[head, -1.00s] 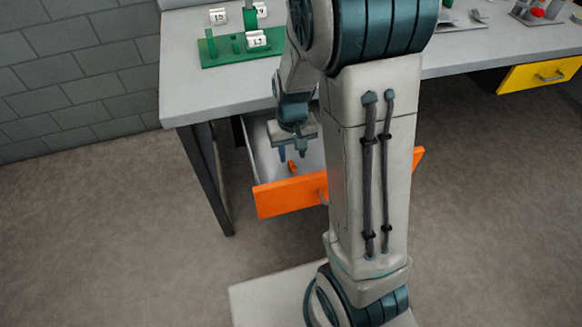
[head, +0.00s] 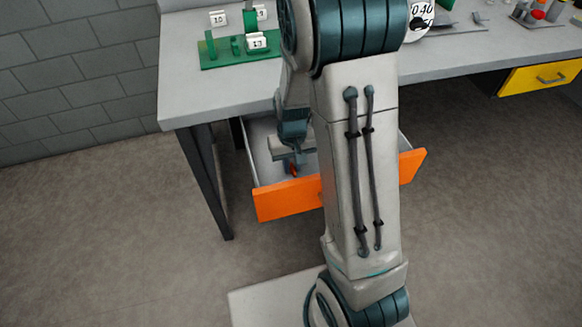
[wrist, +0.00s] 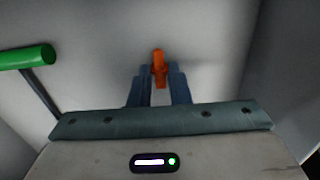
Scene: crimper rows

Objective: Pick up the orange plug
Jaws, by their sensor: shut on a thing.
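The orange plug (wrist: 158,62) is between the two blue-grey fingertips of my gripper (wrist: 160,76) in the wrist view. The fingers are shut on it, and its upper end sticks out beyond them. In the head view my gripper (head: 292,166) is down inside the open drawer (head: 287,204) with the orange front. Only a small part of the plug (head: 293,170) shows there, beside the fingers. My arm hides the middle of the drawer.
A green-ended tool (wrist: 27,57) with a dark shaft lies left of the fingers in the wrist view. Drawer walls stand close on both sides. The worktop (head: 188,98) is above, with a green stand (head: 240,52) holding white numbered tags. A yellow drawer (head: 540,76) is at the right.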

